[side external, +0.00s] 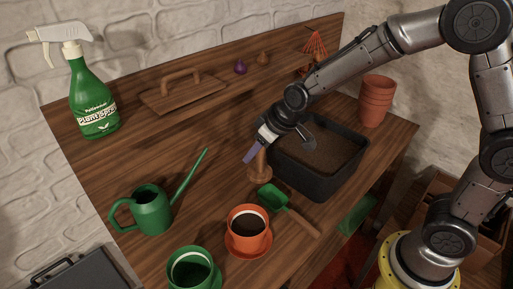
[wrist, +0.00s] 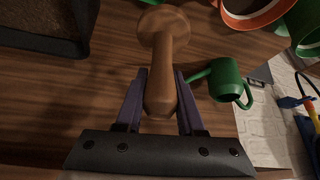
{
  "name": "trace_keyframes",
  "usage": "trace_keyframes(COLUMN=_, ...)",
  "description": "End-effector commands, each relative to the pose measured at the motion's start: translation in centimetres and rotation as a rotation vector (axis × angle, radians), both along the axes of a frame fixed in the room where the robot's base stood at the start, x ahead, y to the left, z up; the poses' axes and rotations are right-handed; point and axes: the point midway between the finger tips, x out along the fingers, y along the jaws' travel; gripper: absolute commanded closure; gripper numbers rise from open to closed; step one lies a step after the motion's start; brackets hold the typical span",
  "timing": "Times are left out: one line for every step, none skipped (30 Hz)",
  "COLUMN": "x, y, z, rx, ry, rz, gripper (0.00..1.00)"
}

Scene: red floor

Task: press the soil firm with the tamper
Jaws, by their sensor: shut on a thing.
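The wooden tamper (side external: 258,167) is upright beside the black tray's near left corner, its round foot at or just above the bench. In the wrist view the tamper (wrist: 163,28) has a round foot and a handle between the purple fingers. My gripper (side external: 252,152) is shut on this handle; it also shows in the wrist view (wrist: 160,76). The black tray (side external: 322,187) holds brown soil (side external: 325,145), right of my gripper. The tray's edge shows at the wrist view's upper left (wrist: 72,48).
A green trowel (side external: 272,197) and orange pot (side external: 247,219) are close in front. A green watering can (side external: 152,210) stands left, a green pot (side external: 193,270) at front. A wooden board with handle (side external: 183,98), spray bottle (side external: 94,100) and stacked pots (side external: 376,100) stand further back.

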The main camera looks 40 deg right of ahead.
Motion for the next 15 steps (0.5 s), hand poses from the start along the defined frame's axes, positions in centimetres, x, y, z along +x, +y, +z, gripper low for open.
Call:
trace_keyframes(x=-0.9, y=1.7, z=0.3, rx=0.001, ry=-0.003, rz=0.055, gripper=1.00)
trace_keyframes(x=-1.4, y=2.6, z=0.4, rx=0.001, ry=-0.003, rz=0.083, gripper=1.00)
trace_keyframes(x=-2.1, y=3.8, z=0.5, rx=0.002, ry=-0.003, rz=0.121, gripper=1.00)
trace_keyframes(x=-2.7, y=4.7, z=0.6, rx=0.001, ry=-0.003, rz=0.150, gripper=1.00)
trace_keyframes(x=-3.2, y=5.5, z=0.7, rx=0.000, ry=-0.003, rz=0.175, gripper=1.00)
trace_keyframes(x=-3.9, y=6.6, z=0.9, rx=0.000, ry=-0.003, rz=0.206, gripper=1.00)
trace_keyframes(x=-4.4, y=7.3, z=1.0, rx=0.000, ry=-0.002, rz=0.226, gripper=1.00)
trace_keyframes(x=-4.9, y=8.0, z=1.2, rx=0.000, ry=-0.003, rz=0.243, gripper=1.00)
trace_keyframes(x=-5.4, y=8.8, z=1.3, rx=0.000, ry=-0.003, rz=0.260, gripper=1.00)
trace_keyframes(x=-5.7, y=9.3, z=1.4, rx=-0.001, ry=-0.003, rz=0.272, gripper=1.00)
trace_keyframes(x=-6.0, y=9.8, z=1.5, rx=0.000, ry=-0.002, rz=0.282, gripper=1.00)
trace_keyframes(x=-6.3, y=10.2, z=1.7, rx=0.000, ry=-0.001, rz=0.292, gripper=1.00)
trace_keyframes(x=-6.5, y=10.5, z=1.8, rx=0.000, ry=-0.002, rz=0.300, gripper=1.00)
trace_keyframes(x=-6.6, y=10.7, z=1.9, rx=0.000, ry=-0.001, rz=0.306, gripper=1.00)
trace_keyframes(x=-6.7, y=10.9, z=2.0, rx=0.000, ry=-0.001, rz=0.311, gripper=1.00)
